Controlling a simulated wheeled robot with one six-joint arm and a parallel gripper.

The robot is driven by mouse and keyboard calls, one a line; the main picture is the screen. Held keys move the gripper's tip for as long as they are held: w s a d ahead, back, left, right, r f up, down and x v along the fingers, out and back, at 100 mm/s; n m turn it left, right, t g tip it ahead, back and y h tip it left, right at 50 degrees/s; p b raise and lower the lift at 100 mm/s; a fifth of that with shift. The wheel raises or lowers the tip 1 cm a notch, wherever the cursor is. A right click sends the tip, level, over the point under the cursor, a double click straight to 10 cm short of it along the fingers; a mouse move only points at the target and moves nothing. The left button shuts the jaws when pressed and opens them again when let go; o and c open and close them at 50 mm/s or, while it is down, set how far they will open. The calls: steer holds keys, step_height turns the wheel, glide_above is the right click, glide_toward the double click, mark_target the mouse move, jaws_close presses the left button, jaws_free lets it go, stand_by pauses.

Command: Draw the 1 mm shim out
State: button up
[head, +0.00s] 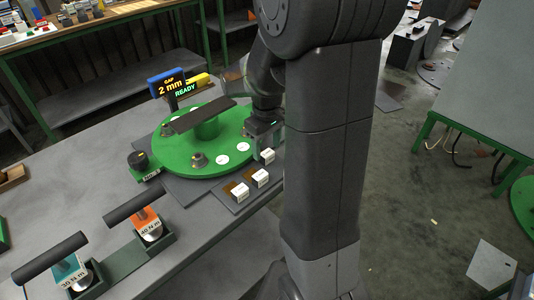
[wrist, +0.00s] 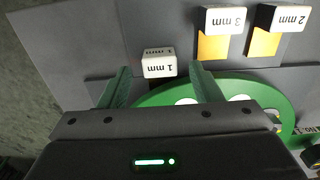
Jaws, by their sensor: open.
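The 1 mm shim shows as a white block marked "1 mm" (wrist: 158,63), its label upside down in the wrist view. In the head view, its white block (head: 268,156) is at the right edge of the green round plate (head: 168,150); no thin shim leaf shows. My gripper (wrist: 160,84) is open and empty. Its two green fingers stand left and right of the block's line, with the block just beyond their tips. In the head view my gripper (head: 264,138) is close above the block, partly hidden by my arm.
Blocks marked 3 mm (wrist: 223,20) and 2 mm (wrist: 282,18) lie beside it, with orange-brown leaves. A display (head: 170,82) reads "GAP 2 mm READY". A dark bar (head: 205,114) spans the plate. Torque tools marked 40 N m (head: 148,224) and 30 N m (head: 69,268) stand front left.

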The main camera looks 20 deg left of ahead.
mark_target(267, 153)
steer(key=shift+f, duration=1.6)
